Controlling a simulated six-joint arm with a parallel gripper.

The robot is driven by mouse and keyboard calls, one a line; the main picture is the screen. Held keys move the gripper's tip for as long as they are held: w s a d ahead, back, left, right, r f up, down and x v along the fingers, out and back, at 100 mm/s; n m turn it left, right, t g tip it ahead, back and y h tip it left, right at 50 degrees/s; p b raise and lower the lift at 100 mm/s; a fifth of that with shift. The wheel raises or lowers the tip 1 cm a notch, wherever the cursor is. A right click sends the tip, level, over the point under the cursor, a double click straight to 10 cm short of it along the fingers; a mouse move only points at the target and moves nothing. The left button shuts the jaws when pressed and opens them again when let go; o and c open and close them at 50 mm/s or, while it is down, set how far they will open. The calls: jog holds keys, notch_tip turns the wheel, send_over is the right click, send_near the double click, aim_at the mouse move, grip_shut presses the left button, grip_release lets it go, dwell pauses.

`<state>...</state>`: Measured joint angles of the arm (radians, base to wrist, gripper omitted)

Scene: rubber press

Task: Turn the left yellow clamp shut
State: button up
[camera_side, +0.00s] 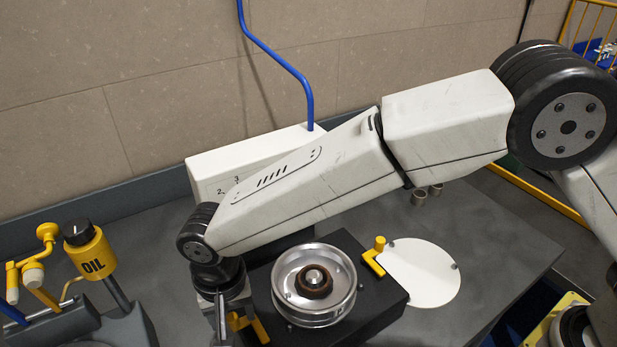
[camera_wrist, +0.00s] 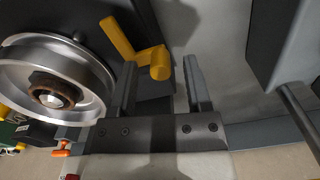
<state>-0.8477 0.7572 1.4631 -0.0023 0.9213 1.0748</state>
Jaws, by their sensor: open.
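The left yellow clamp (camera_side: 260,330) sits at the left front edge of the black press block (camera_side: 382,300), partly hidden by my gripper in the side view. In the wrist view this clamp (camera_wrist: 118,38) is an L-shaped yellow lever with an upright round knob. My gripper (camera_side: 222,322) points down just left of it. In the wrist view my gripper (camera_wrist: 160,64) is open, and the knob shows between the two fingertips, nearer the left finger. I cannot tell whether a finger touches it. The right yellow clamp (camera_side: 376,255) stands across the block.
A silver round mould (camera_side: 314,310) with a brown ring and a metal centre sits on the block, close beside my gripper. A white disc (camera_side: 425,275) lies to the right. A yellow oil can (camera_side: 92,256) stands at left. A white numbered box (camera_side: 215,175) stands behind.

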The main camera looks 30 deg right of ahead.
aim_at(262, 332)
grip_shut()
jog(key=shift+n, duration=0.3)
jog(key=n, duration=0.2)
jog(key=s+n, duration=0.1)
jog(key=n, duration=0.1)
jog(key=shift+s, duration=0.15)
jog(key=n, duration=0.3)
jog(key=s+d+n, duration=0.1)
jog(key=shift+n, duration=0.3)
jog(key=n, duration=0.3)
jog(key=d+n, duration=0.1)
jog(key=shift+s, duration=0.3)
jog(key=shift+s+d+n, duration=0.1)
jog(key=shift+d+n, duration=0.15)
jog(key=shift+n, duration=1)
jog(key=shift+d+n, duration=0.25)
jog(key=shift+n, duration=1)
